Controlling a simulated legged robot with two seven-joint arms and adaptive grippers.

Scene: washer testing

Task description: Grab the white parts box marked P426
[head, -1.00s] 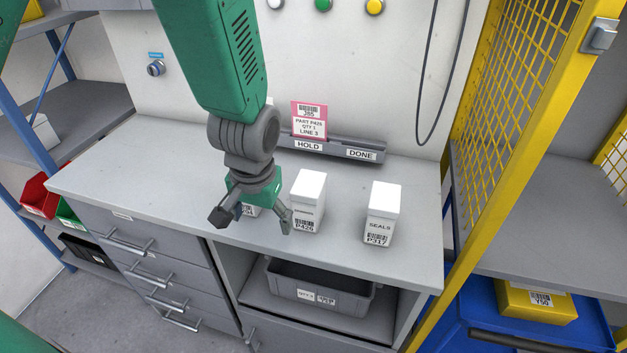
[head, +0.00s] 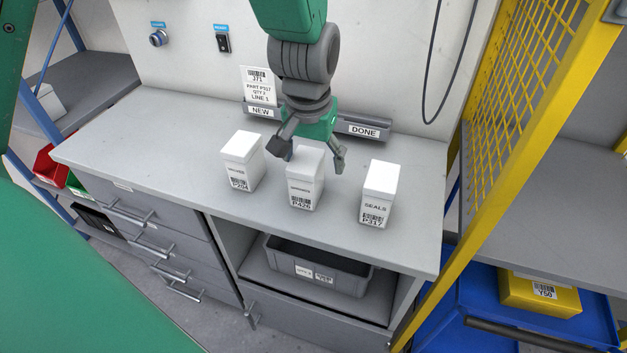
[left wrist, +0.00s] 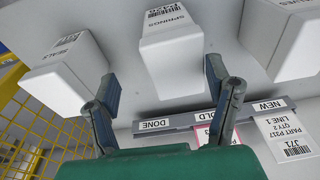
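The white parts box marked P426 (head: 304,190) stands upright on the grey bench, in the middle of a row of three white boxes. My left gripper (head: 310,158) is open, over the back of this box, with its fingers spread to either side of the box top. In the left wrist view, the P426 box (left wrist: 169,60) lies ahead of the gap between the open fingers (left wrist: 160,88). No finger clearly touches it. My right gripper is not in view.
White box P204 (head: 242,163) stands to the left and white box P317 (head: 377,197) to the right. A card rail (head: 364,130) with a white P317 card (head: 258,88) lies behind. The bench's left part is clear. A yellow mesh frame (head: 520,100) stands right.

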